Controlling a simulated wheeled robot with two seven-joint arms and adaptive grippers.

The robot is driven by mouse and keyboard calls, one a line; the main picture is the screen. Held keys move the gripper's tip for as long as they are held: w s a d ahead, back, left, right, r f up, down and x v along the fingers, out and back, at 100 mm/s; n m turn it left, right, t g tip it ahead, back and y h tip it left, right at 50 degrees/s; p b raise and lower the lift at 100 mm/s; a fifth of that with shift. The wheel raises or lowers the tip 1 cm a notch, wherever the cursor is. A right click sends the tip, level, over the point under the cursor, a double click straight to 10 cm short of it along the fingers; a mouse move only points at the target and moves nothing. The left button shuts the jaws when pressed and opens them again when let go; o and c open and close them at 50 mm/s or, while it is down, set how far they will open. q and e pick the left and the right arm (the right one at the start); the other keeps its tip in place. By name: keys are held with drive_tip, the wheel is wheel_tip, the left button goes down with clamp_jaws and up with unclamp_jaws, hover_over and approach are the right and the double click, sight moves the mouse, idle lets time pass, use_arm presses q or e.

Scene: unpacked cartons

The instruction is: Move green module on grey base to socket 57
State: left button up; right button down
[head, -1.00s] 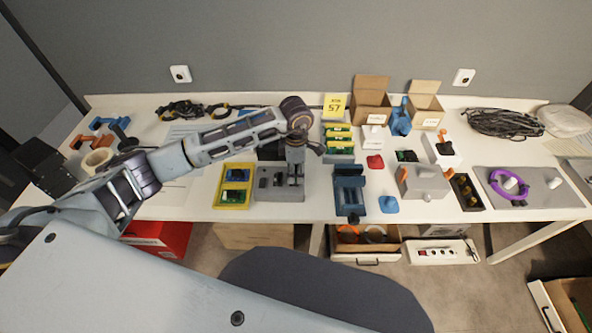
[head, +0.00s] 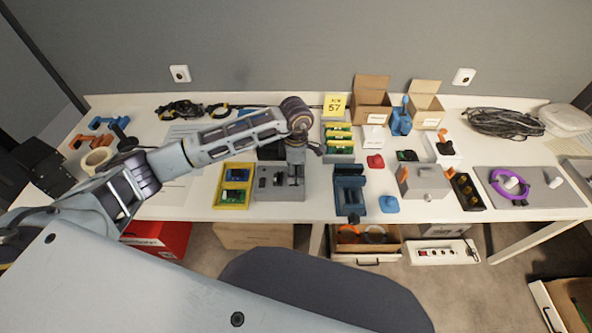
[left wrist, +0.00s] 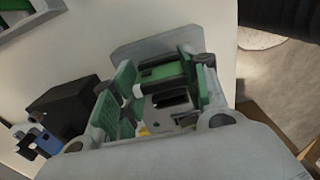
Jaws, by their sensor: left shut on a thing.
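My left gripper (head: 293,176) points down over the grey base (head: 264,192) at the front middle of the table. In the left wrist view the gripper (left wrist: 160,82) is shut on a green module (left wrist: 158,72), with a light grey plate (left wrist: 138,48) behind it. The fingers hide much of the module, and I cannot tell whether it is seated or lifted. A yellow card reading "JOB 57" (head: 336,105) stands behind a grey rack (head: 342,158) holding several green modules (head: 338,137). Which socket is 57 cannot be read. My right gripper is not in view.
A yellow tray (head: 232,206) with blue and green modules is left of the base. A blue holder (head: 349,190) is to its right. A black box (left wrist: 66,105) is close left of the gripper in the wrist view. Open cartons (head: 372,103) stand behind.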

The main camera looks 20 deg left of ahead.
sight(296, 169)
use_arm(q)
drive_tip(key=o, duration=0.9)
drive_tip(key=shift+r, duration=1.1)
wheel_tip(296, 169, up, 10)
drive_tip(key=shift+f, duration=0.1)
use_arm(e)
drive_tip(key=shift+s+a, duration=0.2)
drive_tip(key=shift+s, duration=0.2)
